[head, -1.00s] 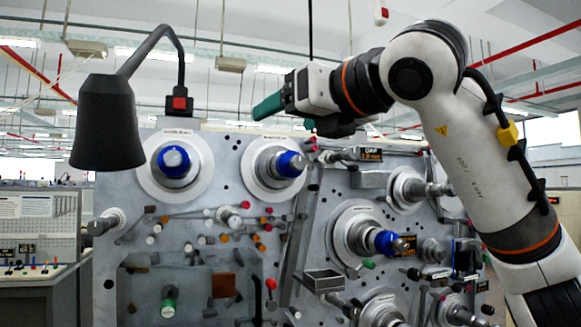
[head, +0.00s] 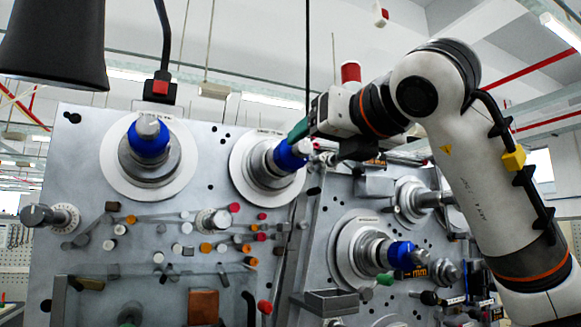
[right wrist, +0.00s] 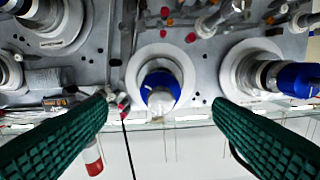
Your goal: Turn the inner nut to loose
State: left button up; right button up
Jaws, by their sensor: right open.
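The middle upper spindle has a blue nut (head: 286,157) with a silver tip, in front of a pale round flange (head: 246,172). My right gripper (head: 298,132) reaches it from the upper right in the head view. In the right wrist view this blue nut (right wrist: 162,88) lies ahead, between the open green ridged fingers of my gripper (right wrist: 160,100), with a gap on both sides. Another spindle with a blue nut (head: 149,138) stands at the upper left; it shows at the right of the wrist view (right wrist: 292,79). A third blue nut (head: 400,254) is lower right. My left gripper is out of view.
The grey panel (head: 85,200) carries several small rollers and coloured pins below the spindles. A black lamp-like shade (head: 52,45) hangs at the upper left. A red and white beacon (head: 351,73) stands behind my right wrist. A grey open tray (head: 332,301) juts out low on the panel.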

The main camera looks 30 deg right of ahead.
aim_at(295, 157)
jog(key=w+p, duration=0.1)
jog(key=w, duration=0.2)
jog(key=w+p, duration=0.2)
jog(key=w, duration=0.2)
jog(key=w+p, duration=0.1)
jog(key=w, duration=0.2)
jog(key=shift+w+d+r+p, duration=0.2)
jog(key=shift+d+p, duration=0.1)
jog(key=c, duration=1)
